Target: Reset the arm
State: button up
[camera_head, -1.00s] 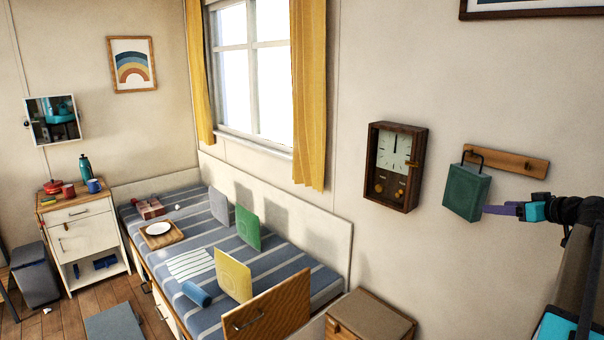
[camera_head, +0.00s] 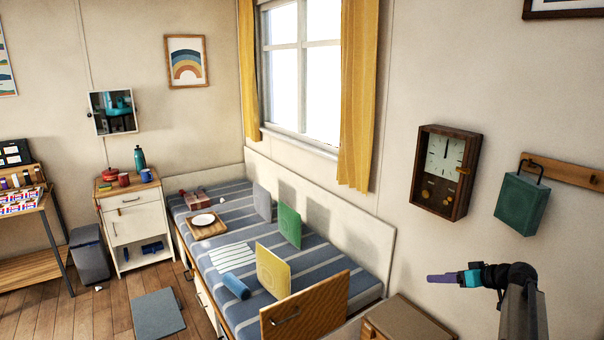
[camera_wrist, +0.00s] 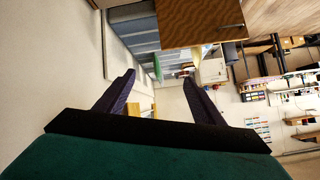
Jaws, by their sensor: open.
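My gripper (camera_head: 446,279) is at the lower right of the head view, with purple fingers and a teal body. It is in the air in front of the wall, below the clock and the green hanging case, apart from both. In the wrist view my gripper (camera_wrist: 158,90) shows two dark purple fingers spread apart with nothing between them. The green case (camera_head: 521,203) hangs by its handle from a wooden wall rack (camera_head: 565,171).
A wooden clock (camera_head: 445,172) is on the wall. Below are a brown-topped cabinet (camera_head: 408,322) and a bed (camera_head: 222,262) with a wooden footboard (camera_head: 305,304), cushions and a tray (camera_head: 207,229). A white cabinet (camera_head: 131,225) stands beyond. The floor (camera_head: 105,312) at left is partly clear.

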jog(key=s+a+f+g+y, duration=0.1)
jog(key=s+a+f+g, duration=0.1)
jog(key=a+f, duration=0.7)
jog(key=s+a+f+g, duration=0.2)
jog(key=s+a+f, duration=0.1)
jog(key=a+f, duration=0.6)
jog(key=s+a+f+n+g, duration=0.1)
jog(key=s+a+f+g, duration=0.3)
jog(key=s+a+f, duration=0.95)
jog(key=s+a+f+g+h, duration=0.1)
jog(key=s+a+f+g, duration=0.15)
jog(key=s+f, duration=0.55)
jog(key=s+a+f+g+h, duration=0.2)
jog(key=s+f+g, duration=0.15)
jog(key=s, duration=0.75)
jog(key=s+d+f+m+g+h, duration=0.1)
jog(key=s+d+m+h, duration=0.3)
jog(key=s, duration=0.8)
jog(key=shift+d+f, duration=0.15)
jog(key=shift+d, duration=0.85)
